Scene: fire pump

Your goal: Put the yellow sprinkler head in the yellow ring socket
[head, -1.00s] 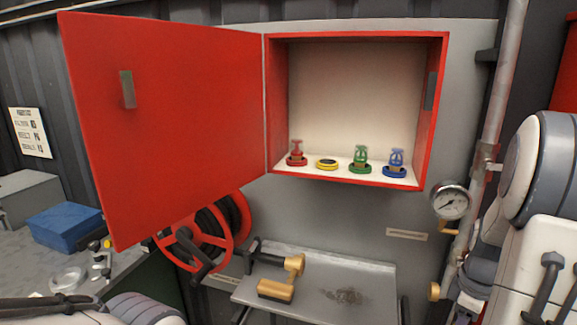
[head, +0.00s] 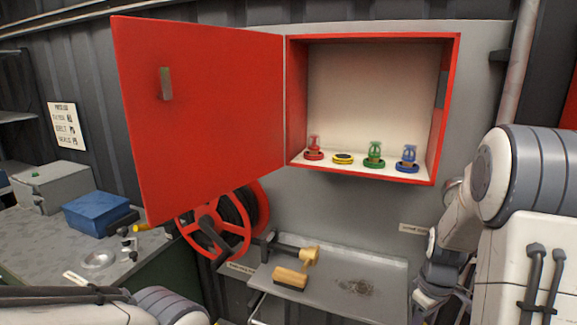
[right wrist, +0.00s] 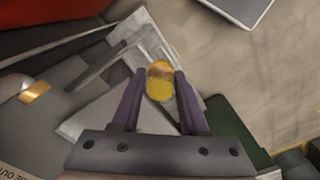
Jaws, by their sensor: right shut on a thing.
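The yellow ring socket (head: 343,158) sits on the floor of the open red cabinet, between the red and green sockets. No sprinkler head stands in it. My right gripper (right wrist: 160,76) is shut on the yellow sprinkler head (right wrist: 159,90), which shows between the purple fingers in the right wrist view. In the head view my right arm is at the lower right, below and right of the cabinet. The gripper and its held piece cannot be made out there. My left arm shows at the lower left, but its gripper is out of view.
Red (head: 314,149), green (head: 375,153) and blue (head: 408,157) sprinkler heads stand in sockets inside the cabinet. The red door (head: 200,120) is swung open left.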

